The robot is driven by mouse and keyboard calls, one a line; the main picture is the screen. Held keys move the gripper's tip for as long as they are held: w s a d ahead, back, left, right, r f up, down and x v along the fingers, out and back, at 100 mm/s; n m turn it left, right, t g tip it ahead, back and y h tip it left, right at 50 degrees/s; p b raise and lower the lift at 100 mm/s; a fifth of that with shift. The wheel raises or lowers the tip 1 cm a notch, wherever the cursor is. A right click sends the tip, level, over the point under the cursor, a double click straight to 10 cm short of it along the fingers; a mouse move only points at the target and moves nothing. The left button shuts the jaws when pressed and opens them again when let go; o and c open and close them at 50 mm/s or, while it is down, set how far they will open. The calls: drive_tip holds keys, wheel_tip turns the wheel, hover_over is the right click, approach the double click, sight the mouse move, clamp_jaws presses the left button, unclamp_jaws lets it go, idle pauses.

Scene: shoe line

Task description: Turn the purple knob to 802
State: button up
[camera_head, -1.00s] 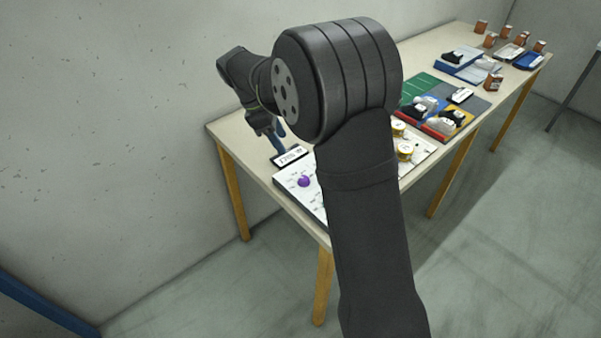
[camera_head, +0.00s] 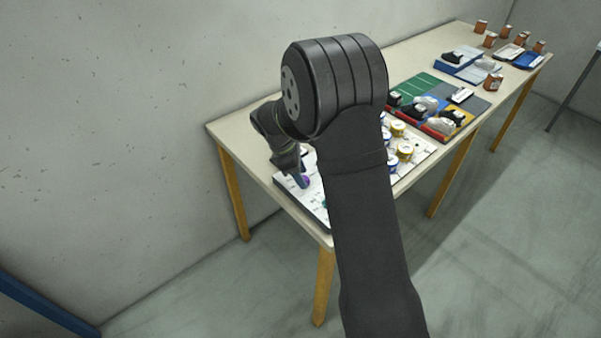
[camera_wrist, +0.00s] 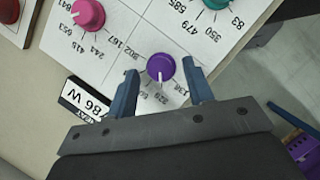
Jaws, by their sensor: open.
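The purple knob (camera_wrist: 160,67) sits on a white panel (camera_wrist: 105,70) with printed numbers around it. Its white mark points toward the bottom of the wrist view, near a number that looks like 529. A number that looks like 802 is printed to the knob's upper left. My gripper (camera_wrist: 161,72) is open, with one blue finger on each side of the knob and a gap showing on both sides. In the head view my gripper (camera_head: 301,181) is low at the panel, and the purple knob (camera_head: 306,181) is partly hidden behind it.
A pink knob (camera_wrist: 88,14) and a teal knob (camera_wrist: 215,3) stand on the same panel. A black-and-white label card (camera_wrist: 84,98) lies beside the panel.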

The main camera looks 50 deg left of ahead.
drive_tip(key=c, duration=1)
